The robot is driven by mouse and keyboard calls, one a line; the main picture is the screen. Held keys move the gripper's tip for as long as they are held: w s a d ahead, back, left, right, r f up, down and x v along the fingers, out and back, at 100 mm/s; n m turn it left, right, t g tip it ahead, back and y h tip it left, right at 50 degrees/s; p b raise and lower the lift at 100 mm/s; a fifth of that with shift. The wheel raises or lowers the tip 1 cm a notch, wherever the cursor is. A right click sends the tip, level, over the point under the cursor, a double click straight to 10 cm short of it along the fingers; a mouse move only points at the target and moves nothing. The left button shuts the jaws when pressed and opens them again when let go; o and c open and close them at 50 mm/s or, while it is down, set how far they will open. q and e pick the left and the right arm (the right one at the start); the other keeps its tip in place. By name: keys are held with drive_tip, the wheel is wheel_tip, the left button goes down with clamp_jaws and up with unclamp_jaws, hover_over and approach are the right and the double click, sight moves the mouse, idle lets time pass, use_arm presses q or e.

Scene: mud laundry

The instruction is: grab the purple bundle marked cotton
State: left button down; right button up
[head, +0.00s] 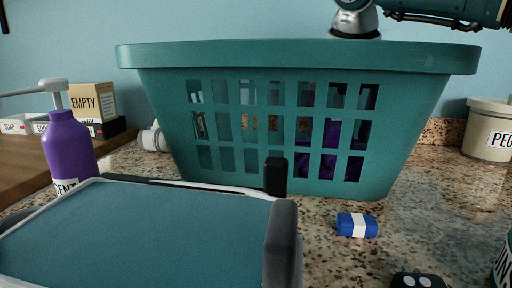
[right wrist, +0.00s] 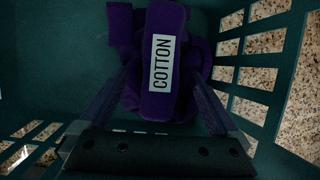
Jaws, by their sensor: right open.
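The purple bundle (right wrist: 185,100) lies inside the teal basket, with a white COTTON label facing the camera in the right wrist view. Purple cloth (head: 328,135) also shows through the basket's holes in the head view. My right gripper (right wrist: 160,82) is open inside the basket, one finger on each side of the bundle. Whether the fingers touch it I cannot tell. In the head view, my right arm comes in over the basket's back rim and its fingers are hidden by the basket. My left gripper is not visible.
The teal basket (head: 290,53) stands on a speckled counter (head: 430,170). A blue-and-white block (head: 357,225) lies in front of it. A purple pump bottle (head: 69,145) and an EMPTY box (head: 92,100) are left; a PEG tub (head: 488,130) is right.

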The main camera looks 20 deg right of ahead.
drive_tip(key=shift+w+d+f, duration=0.1)
drive_tip(key=shift+w+f, duration=0.05)
drive_tip(key=shift+f, duration=0.2)
clamp_jaws()
idle(0.6)
